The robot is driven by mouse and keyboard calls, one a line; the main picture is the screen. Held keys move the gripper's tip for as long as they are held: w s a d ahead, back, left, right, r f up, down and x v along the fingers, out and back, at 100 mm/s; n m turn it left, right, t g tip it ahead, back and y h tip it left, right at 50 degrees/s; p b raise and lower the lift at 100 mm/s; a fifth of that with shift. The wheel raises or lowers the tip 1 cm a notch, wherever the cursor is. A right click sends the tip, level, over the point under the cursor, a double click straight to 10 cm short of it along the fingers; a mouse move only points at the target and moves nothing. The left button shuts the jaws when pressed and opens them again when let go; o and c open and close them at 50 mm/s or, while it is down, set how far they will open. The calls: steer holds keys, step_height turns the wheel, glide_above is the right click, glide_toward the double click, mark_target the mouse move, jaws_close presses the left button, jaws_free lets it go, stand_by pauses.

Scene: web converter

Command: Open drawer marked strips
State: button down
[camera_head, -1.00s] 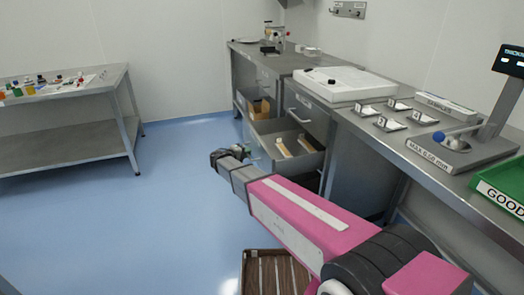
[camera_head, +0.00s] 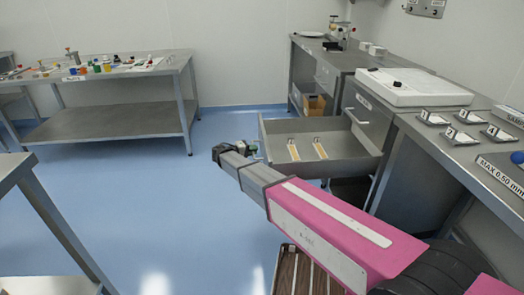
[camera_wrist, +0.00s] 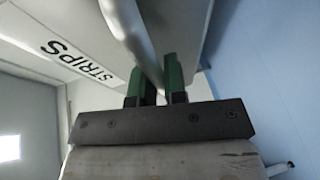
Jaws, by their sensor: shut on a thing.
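The grey drawer (camera_head: 345,160) is pulled well out of the steel bench, and two pale yellow strips (camera_head: 293,149) lie on its floor. In the wrist view its front carries a white label (camera_wrist: 77,60) reading STRIPS. A rounded metal handle (camera_wrist: 132,30) runs along that front. My gripper (camera_wrist: 160,82) has green fingers shut on the handle. In the head view my gripper (camera_head: 250,150) is at the left side of the open drawer, at its front; the handle there is mostly hidden by my gripper.
A second drawer (camera_head: 367,107) above is shut. A brown slatted crate (camera_head: 298,272) stands on the floor below my arm. A steel table (camera_head: 110,103) with small items stands at the back left, another table edge (camera_head: 15,172) at the near left. Blue floor between is clear.

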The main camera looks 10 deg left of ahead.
steer(key=shift+s+a, duration=0.15)
steer(key=shift+a, duration=0.35)
steer(key=c, duration=1.2)
jaws_free()
steer(key=v, duration=1)
steer(key=shift+s+a+r, duration=0.1)
steer(key=shift+s+a, duration=0.2)
